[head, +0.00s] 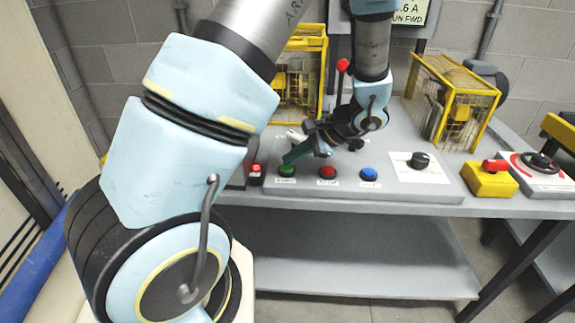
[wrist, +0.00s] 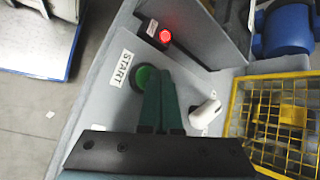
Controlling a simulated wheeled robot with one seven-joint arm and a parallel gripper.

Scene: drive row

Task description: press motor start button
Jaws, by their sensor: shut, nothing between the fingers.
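The green start button (head: 287,170) sits at the left end of the row on the sloped grey panel (head: 390,187). In the wrist view the green button (wrist: 139,79) lies beside a white START label (wrist: 123,68). My gripper (head: 286,157) has green fingers, shut together and empty, with the tips just above and behind the green button in the head view. In the wrist view my gripper (wrist: 160,72) covers the right part of the button. I cannot tell whether the tips touch it.
A red button (head: 327,171), a blue button (head: 369,174) and a black knob (head: 420,160) stand to the right. A white lever (wrist: 206,112) and a lit red lamp (wrist: 165,36) are near my fingers. Yellow mesh cages (head: 465,105) stand behind.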

